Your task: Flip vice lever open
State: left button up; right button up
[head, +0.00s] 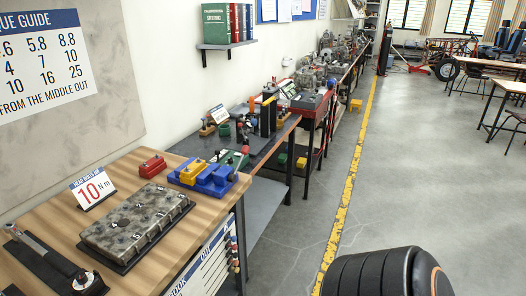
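A blue vice-like fixture (216,184) sits at the far right corner of the near wooden bench, with a yellow block (191,171) at its left. Its lever is too small to make out. On the dark bench behind, a green piece (233,160) lies near a small red knob (244,149); I cannot tell whether this is a lever. Neither of my grippers is in view.
Open grey floor (420,170) with a yellow line (350,180) lies right of the benches.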

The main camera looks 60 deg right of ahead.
aim_at(232, 179)
jog(key=z, duration=1.75)
jog(key=i+l+u, duration=0.15)
jog(key=u, duration=0.25)
jog(key=i+l+u, duration=0.1)
jog(key=l+u, duration=0.15)
jog(key=u, duration=0.2)
jog(key=i+l+u, duration=0.2)
jog(key=l, duration=0.2)
jog(key=l+u, duration=0.15)
jog(key=l, duration=0.3)
jog(key=i+l+u, duration=0.1)
jog(key=l, duration=0.5)
jog(key=i+l+u, duration=0.1)
jog(key=l, duration=0.5)
jog(key=i+l+u, duration=0.1)
jog(key=l, duration=0.5)
jog(key=i+l, duration=0.1)
jog(key=l, duration=1.7)
jog(key=i, duration=0.05)
